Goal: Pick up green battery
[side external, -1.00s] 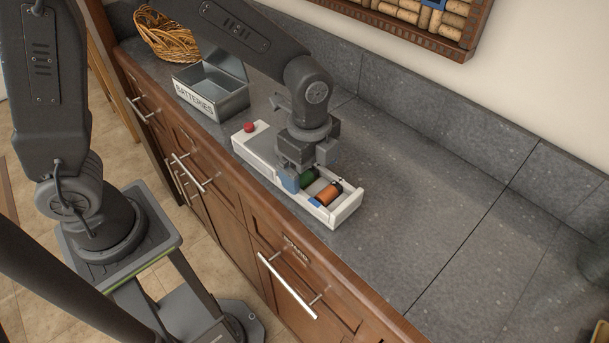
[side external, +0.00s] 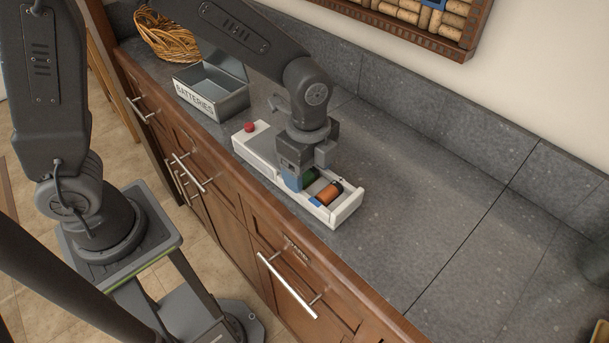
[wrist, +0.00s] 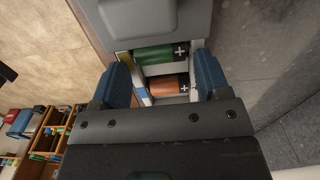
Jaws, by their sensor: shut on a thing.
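The green battery (wrist: 158,53) lies in the open bay of the white battery holder (side external: 346,212), and part of it shows beside the finger in the side view (side external: 309,175). My gripper (wrist: 160,68) is down at the holder, with its blue fingertips at the two ends of the green battery. It is shut on that battery, which still lies within the bay. An orange battery (wrist: 168,86) lies parallel to it in the same bay, also visible in the side view (side external: 328,194). My gripper (side external: 301,183) hides part of the bay.
The holder has a red button (side external: 249,127) at its far end. An open grey metal box labelled BATTERIES (side external: 222,97) stands behind it to the left, near a wicker basket (side external: 168,38). The grey counter (side external: 430,210) to the right is clear.

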